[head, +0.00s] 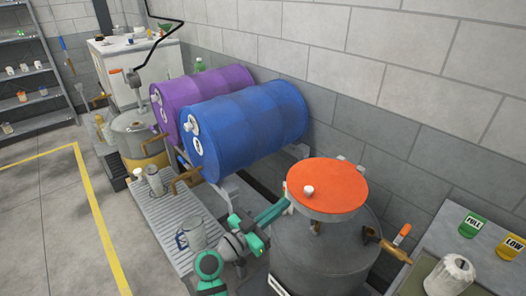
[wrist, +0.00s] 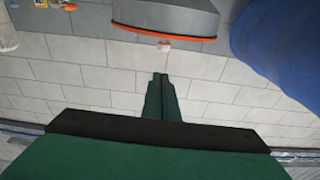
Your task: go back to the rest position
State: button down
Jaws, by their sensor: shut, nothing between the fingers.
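My gripper (head: 283,206) is in front of and left of the grey drum's orange lid (head: 330,185) in the head view. Its green fingers (wrist: 160,77) are together and empty in the wrist view, with the wall behind them. The orange rim (wrist: 165,33) shows above the fingertips there, with a small pale knob (wrist: 164,45) just below it. Whether the fingertips touch the lid or drum, I cannot tell.
A blue drum (head: 245,125) and a purple drum (head: 205,90) lie on a rack by the block wall. A metal jug (head: 191,234) stands on the grated platform (head: 172,212). FULL (head: 472,225) and LOW (head: 510,246) tags are at right. Open floor lies left.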

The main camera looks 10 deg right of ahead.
jog(key=s+a+f+n+t+y, duration=0.1)
jog(key=s+f+n+t+y, duration=0.15)
jog(key=f, duration=0.45)
jog(key=s+a+f+n+t+y, duration=0.1)
jog(key=s+f+n+y, duration=0.1)
jog(key=f+n+y, duration=0.3)
jog(key=s+a+f+n+y, duration=0.3)
jog(key=s+f, duration=0.4)
jog(key=s, duration=0.1)
jog(key=s+a+f+n+y, duration=0.2)
jog(key=s+a+f+y, duration=0.15)
jog(key=s+f, duration=0.4)
jog(key=s+a+r, duration=0.1)
jog(key=s+r, duration=0.2)
jog(key=s, duration=0.4)
jog(key=s+a+r+t+y, duration=0.1)
jog(key=s+a+r, duration=0.1)
jog(key=s, duration=0.6)
jog(key=s+a+r+y, duration=0.1)
jog(key=s+a+r, duration=0.1)
jog(key=s+r, duration=0.3)
jog(key=shift+s+a+m+t, duration=0.25)
jog(key=shift+s+m+t, duration=0.1)
jog(key=shift+s, duration=0.85)
jog(key=shift+d, duration=0.1)
